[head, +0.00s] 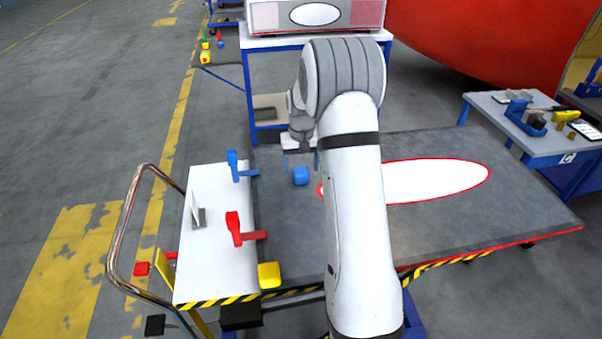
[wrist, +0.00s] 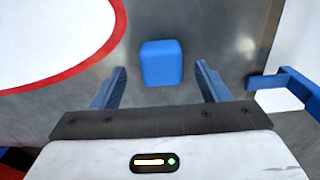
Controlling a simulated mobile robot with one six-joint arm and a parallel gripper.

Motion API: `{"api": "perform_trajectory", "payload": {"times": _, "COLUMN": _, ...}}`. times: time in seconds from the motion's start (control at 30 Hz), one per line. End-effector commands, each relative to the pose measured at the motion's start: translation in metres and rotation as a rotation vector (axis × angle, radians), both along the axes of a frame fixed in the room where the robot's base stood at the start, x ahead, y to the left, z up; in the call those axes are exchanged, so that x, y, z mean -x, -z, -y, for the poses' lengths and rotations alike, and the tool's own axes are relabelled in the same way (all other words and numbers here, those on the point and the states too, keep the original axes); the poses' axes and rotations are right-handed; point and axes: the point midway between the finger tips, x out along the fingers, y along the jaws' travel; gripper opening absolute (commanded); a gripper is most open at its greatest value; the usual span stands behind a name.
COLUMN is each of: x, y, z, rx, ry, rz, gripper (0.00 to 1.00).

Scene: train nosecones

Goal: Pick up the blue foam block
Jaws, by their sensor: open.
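The blue foam block (head: 301,175) sits on the grey table top, left of the white oval with a red rim. In the wrist view the blue block (wrist: 161,63) lies ahead of my gripper, centred between the line of its two fingers but beyond their tips. My gripper (wrist: 163,77) is open and empty, with a blue finger on each side. In the head view my gripper (head: 301,160) hangs close to the block, and my arm hides part of the table to the right.
A white cart top (head: 215,270) with blue and red clamps adjoins the table's left side. A yellow block (head: 269,274) sits near the front left corner. A side table (head: 545,135) with tools stands at right. The grey surface around the block is clear.

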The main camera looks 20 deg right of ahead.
Motion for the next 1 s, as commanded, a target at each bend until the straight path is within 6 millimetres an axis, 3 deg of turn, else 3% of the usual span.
{"api": "perform_trajectory", "payload": {"times": 0.2, "x": 0.0, "y": 0.027, "z": -0.002, "rx": -0.001, "ry": 0.0, "rz": -0.004, "gripper": 0.69}}
{"api": "perform_trajectory", "payload": {"times": 0.47, "x": -0.001, "y": 0.031, "z": -0.002, "rx": 0.0, "ry": -0.001, "rz": -0.001, "gripper": 0.69}}
{"api": "perform_trajectory", "payload": {"times": 1.0, "x": -0.001, "y": 0.031, "z": -0.002, "rx": 0.0, "ry": -0.002, "rz": -0.001, "gripper": 0.27}}
